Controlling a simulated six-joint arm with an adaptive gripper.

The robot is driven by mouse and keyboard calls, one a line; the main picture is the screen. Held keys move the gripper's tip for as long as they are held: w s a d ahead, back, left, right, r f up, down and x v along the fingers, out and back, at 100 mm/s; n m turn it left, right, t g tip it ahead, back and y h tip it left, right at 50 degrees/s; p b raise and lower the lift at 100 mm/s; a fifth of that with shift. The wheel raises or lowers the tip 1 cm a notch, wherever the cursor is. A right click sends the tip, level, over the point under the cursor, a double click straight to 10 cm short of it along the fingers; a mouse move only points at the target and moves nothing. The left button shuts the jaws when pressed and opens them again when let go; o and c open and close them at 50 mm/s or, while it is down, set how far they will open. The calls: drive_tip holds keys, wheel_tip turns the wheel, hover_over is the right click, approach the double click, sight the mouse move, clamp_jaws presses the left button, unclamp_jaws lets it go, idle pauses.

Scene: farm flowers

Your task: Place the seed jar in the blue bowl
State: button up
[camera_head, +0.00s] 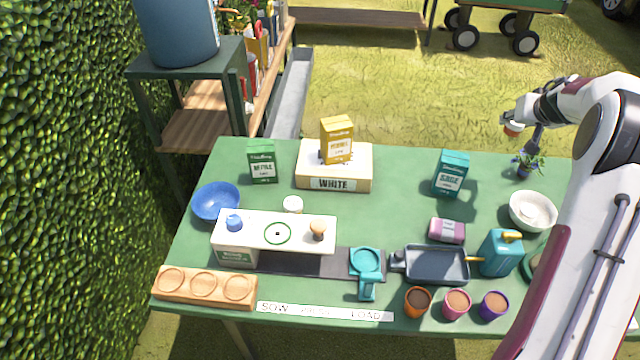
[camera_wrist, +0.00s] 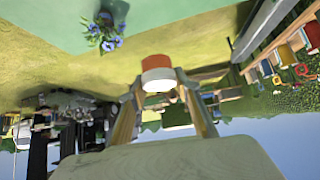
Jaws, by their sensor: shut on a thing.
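My gripper (camera_head: 514,121) is raised at the far right, beyond the table's back edge in the picture. It is shut on a small orange-and-white jar (camera_head: 512,131). In the wrist view the jar (camera_wrist: 157,68) sits between the two fingertips (camera_wrist: 158,84), its orange part away from the camera and its white end nearer. I take this to be the seed jar; no label is readable. The blue bowl (camera_head: 215,202) stands at the table's left side, far from my gripper. Its visible inside looks empty.
The green table (camera_head: 395,180) holds a white raised stand (camera_head: 255,232), seed boxes on and beside a WHITE block (camera_head: 334,180), a white bowl (camera_head: 533,211), a tray (camera_head: 436,265), a watering can (camera_head: 500,253) and several pots. A potted flower (camera_head: 527,165) stands below my gripper.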

drive_tip(key=r, duration=0.4)
drive_tip(key=a+r, duration=0.1)
drive_tip(key=r, duration=0.1)
drive_tip(key=shift+w+r, duration=0.1)
drive_tip(key=shift+r, duration=0.15)
drive_tip(key=a+f+n+g+y, duration=0.15)
drive_tip(key=a+n+y, duration=0.65)
drive_tip(key=a, duration=3.3)
drive_tip(key=s+a+r+n+g+y, duration=0.1)
drive_tip(key=s+a+n+g, duration=0.15)
drive_tip(key=s+a, duration=0.6)
drive_tip(key=s+a+n+g, duration=0.2)
drive_tip(key=s+a+n, duration=0.2)
drive_tip(key=a, duration=0.9)
drive_tip(key=s+a+r+n+g+y, duration=0.1)
drive_tip(key=s+a+n+g, duration=0.15)
drive_tip(key=s+a, duration=0.55)
wheel_tip(320, 180, down, 12)
drive_tip(key=w+a, duration=0.1)
drive_tip(key=w, duration=0.1)
drive_tip(key=shift+a+r+t, duration=0.25)
drive_tip(key=shift+a+t, duration=0.05)
drive_tip(key=shift+t, duration=0.15)
drive_tip(key=shift+w, duration=0.1)
wheel_tip(320, 180, down, 6)
